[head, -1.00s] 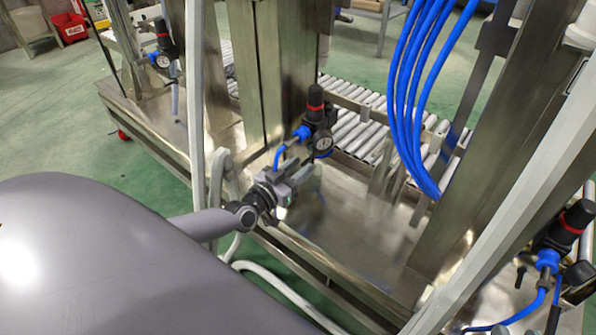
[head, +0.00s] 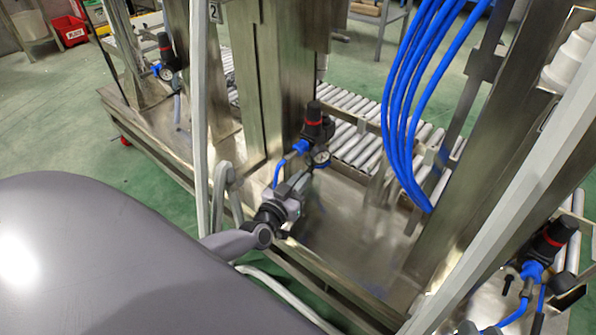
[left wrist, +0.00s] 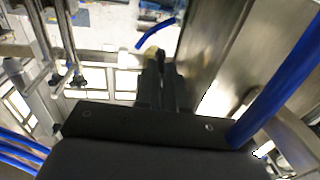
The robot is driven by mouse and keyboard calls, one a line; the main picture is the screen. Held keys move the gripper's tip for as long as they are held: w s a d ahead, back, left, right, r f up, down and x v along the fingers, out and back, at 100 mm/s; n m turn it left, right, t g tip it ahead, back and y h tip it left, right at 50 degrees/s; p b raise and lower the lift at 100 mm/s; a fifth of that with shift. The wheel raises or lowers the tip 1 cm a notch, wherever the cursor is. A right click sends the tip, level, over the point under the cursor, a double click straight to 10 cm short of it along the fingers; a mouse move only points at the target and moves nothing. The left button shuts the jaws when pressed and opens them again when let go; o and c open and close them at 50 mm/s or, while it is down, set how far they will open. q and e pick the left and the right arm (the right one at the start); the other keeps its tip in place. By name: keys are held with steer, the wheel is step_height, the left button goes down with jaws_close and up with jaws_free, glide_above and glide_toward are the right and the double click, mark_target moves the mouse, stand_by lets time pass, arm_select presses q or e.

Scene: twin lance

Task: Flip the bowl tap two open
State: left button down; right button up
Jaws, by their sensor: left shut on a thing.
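My left gripper (head: 303,181) is at the end of the grey arm in the middle of the head view. It is just below a black regulator (head: 314,124) with a red band, a round gauge (head: 321,157) and a blue hose. In the left wrist view its dark fingers (left wrist: 154,68) are close together around a small yellowish piece (left wrist: 151,52), which I take to be part of bowl tap two. The fingers and the gripper body hide most of this piece, so I cannot tell how its handle is turned. My right gripper is not in view.
A steel frame with upright posts (head: 276,80) and a pale bar (head: 200,110) stands around the gripper. Blue hoses (head: 395,110) hang to the right. A roller conveyor (head: 358,147) lies behind. Another regulator (head: 553,240) is at the right. Green floor is open at the left.

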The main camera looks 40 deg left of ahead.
arm_select(q)
steer(key=shift+w+d+r+n+g+y+p, duration=0.1)
steer(key=shift+d+n+g+y+p, duration=0.2)
steer(key=shift+n+y+p, duration=0.65)
steer(key=shift+w+d+n+g+y+p, duration=0.1)
steer(key=shift+d+n+g+y+p, duration=0.3)
steer(key=shift+y, duration=0.95)
arm_select(e)
steer(key=shift+a+r+g, duration=0.15)
steer(key=shift+r+g, duration=0.1)
steer(key=shift+g, duration=0.15)
arm_select(q)
steer(key=shift+t, duration=0.3)
steer(key=c, duration=1.2)
jaws_free()
